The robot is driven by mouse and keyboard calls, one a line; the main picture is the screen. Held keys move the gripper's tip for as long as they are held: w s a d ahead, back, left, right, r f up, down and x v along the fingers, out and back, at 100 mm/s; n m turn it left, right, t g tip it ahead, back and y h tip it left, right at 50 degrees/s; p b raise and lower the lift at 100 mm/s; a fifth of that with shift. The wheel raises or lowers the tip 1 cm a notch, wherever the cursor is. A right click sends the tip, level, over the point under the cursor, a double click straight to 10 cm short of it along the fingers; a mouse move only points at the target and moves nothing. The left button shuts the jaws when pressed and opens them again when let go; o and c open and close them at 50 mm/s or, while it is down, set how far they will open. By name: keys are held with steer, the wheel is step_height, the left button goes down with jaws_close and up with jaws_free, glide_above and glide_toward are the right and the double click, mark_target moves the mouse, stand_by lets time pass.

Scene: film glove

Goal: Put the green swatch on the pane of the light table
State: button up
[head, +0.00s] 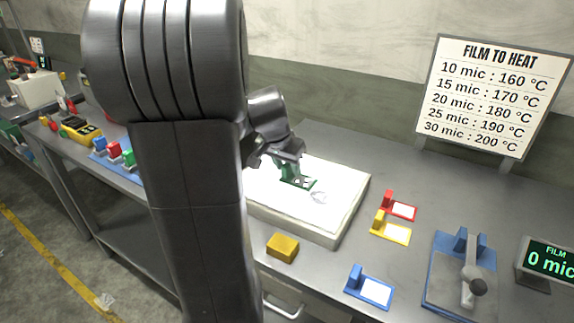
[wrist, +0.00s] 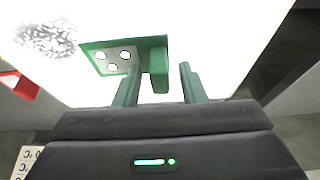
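The green swatch (head: 309,184) lies on the glowing white pane of the light table (head: 352,186). In the wrist view the green swatch (wrist: 97,54) shows as a flat plate with several pale round spots and an upright green grip block at one side. My gripper (head: 290,172) is low over the pane at the swatch. In the wrist view my gripper (wrist: 160,78) has its fingers apart, with the grip block between or just ahead of the tips and a gap visible on each side. Bright glare hides the plate's exact contact with the pane.
Red (head: 402,211), yellow (head: 393,234) and blue (head: 373,290) swatches lie right of the light table. A yellow block (head: 283,247) sits in front. A blue lever device (head: 460,270) stands farther right.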

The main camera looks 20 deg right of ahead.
steer(key=shift+r, duration=0.1)
steer(key=shift+r, duration=0.25)
steer(key=v, duration=1.1)
steer(key=shift+r+p, duration=0.25)
steer(key=shift+p, duration=0.2)
steer(key=shift+s+a, duration=0.1)
steer(key=shift+s, duration=0.05)
